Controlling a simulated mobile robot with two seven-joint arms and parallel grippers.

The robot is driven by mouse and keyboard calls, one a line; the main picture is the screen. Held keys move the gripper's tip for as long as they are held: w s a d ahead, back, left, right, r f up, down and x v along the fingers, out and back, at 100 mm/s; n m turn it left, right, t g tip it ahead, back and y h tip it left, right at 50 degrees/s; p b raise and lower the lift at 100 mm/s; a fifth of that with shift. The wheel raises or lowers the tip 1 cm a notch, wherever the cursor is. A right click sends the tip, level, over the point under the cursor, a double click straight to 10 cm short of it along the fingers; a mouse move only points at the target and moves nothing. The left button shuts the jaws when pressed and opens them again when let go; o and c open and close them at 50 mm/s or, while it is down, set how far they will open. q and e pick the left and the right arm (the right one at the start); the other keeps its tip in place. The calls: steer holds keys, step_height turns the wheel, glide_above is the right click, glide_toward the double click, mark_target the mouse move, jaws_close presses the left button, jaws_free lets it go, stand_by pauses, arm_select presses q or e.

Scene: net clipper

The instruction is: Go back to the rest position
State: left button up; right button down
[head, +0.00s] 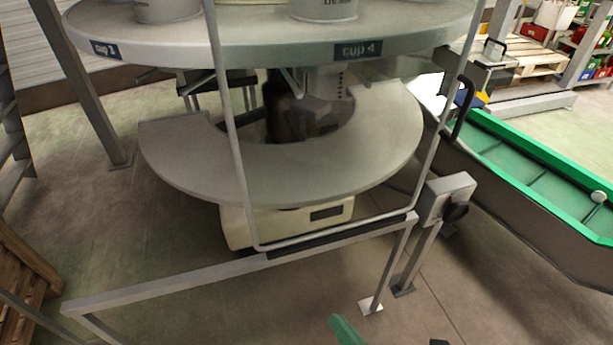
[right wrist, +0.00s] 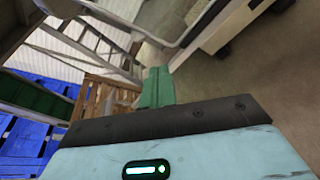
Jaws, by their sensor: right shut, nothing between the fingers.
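My right gripper (head: 346,330) shows only as a green finger part at the bottom edge of the head view, in front of and below the machine's metal frame. In the right wrist view its green finger (right wrist: 157,88) stands beyond the dark edge of the pale blue gripper body. It is shut, with nothing held in it. Most of this gripper is outside the head view. My left gripper is in neither view.
A round machine table (head: 270,42) with cup labels stands ahead, with a curved grey shelf (head: 290,170) below. A metal rail (head: 200,284) crosses in front. A green conveyor (head: 530,165) is at right. Wooden pallets (head: 22,270) are at left. Floor is open at bottom centre.

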steer(key=s+d+f+m+g+h, duration=0.35)
steer(key=s+d+f+m, duration=0.55)
steer(key=d+f+m, duration=0.4)
steer(key=s+d+f+m+g+h, duration=0.2)
steer(key=s+d+f+m+g, duration=0.2)
steer(key=s+d+f+m, duration=0.75)
steer(key=w+a+f+m+t, duration=0.1)
steer(key=a+m, duration=0.5)
steer(key=a, duration=0.4)
steer(key=shift+w+a+f, duration=0.2)
steer(key=shift+w+a, duration=0.1)
steer(key=shift+w, duration=0.05)
steer(key=shift+w+m+t, duration=0.15)
steer(key=shift+m+t, duration=0.1)
